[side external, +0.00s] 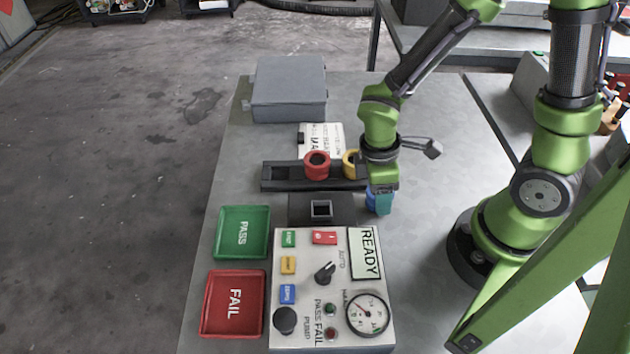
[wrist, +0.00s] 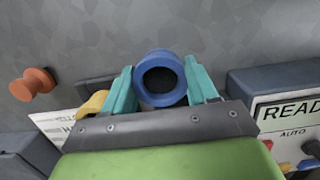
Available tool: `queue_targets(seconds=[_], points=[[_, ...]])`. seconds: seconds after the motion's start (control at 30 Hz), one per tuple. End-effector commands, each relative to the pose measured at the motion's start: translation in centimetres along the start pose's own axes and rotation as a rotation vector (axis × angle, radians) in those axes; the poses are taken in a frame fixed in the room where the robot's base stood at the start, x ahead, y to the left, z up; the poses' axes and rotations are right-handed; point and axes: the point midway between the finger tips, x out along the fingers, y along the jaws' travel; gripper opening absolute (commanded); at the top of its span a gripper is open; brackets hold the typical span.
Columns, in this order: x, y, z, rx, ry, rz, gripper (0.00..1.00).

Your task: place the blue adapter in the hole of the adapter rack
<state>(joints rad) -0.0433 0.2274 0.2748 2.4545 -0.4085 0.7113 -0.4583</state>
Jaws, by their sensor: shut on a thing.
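The blue adapter (wrist: 160,101), a ring with a dark opening, sits between the teal fingers of my gripper (wrist: 162,76) in the wrist view. In the side view my gripper (side external: 379,201) is shut on the blue adapter (side external: 371,193), which is mostly hidden by the fingers. It is just right of and in front of the adapter rack (side external: 283,177), a long dark bar. A red adapter (side external: 317,171) and a yellow adapter (side external: 350,165) stand in the rack. My arm covers the rack's right end, so any hole there is hidden.
A dark block with a square socket (side external: 345,204) stands left of my gripper. The control panel (side external: 300,262) with the READY sign is in front. Green PASS (side external: 243,210) and red FAIL (side external: 207,302) trays lie left. A grey box (side external: 290,88) stands behind. The table right of my gripper is clear.

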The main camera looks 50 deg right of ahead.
Motion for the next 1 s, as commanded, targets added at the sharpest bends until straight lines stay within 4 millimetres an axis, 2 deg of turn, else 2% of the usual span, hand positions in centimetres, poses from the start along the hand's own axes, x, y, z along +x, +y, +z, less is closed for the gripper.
queue_targets(seconds=[0.03,0.07,0.2,0.57,0.67,1.0], points=[[0.2,0.0,0.0,-0.001,-0.002,-0.001,0.26],[0.1,0.0,0.0,0.0,-0.001,0.0,0.62],[0.1,0.0,0.0,0.0,-0.001,0.0,0.83],[-0.3,0.0,0.0,0.001,0.001,0.001,0.83],[-1.6,0.1,0.0,0.004,0.003,0.003,0.83],[-8.7,0.1,-0.1,0.001,0.005,0.004,0.83]])
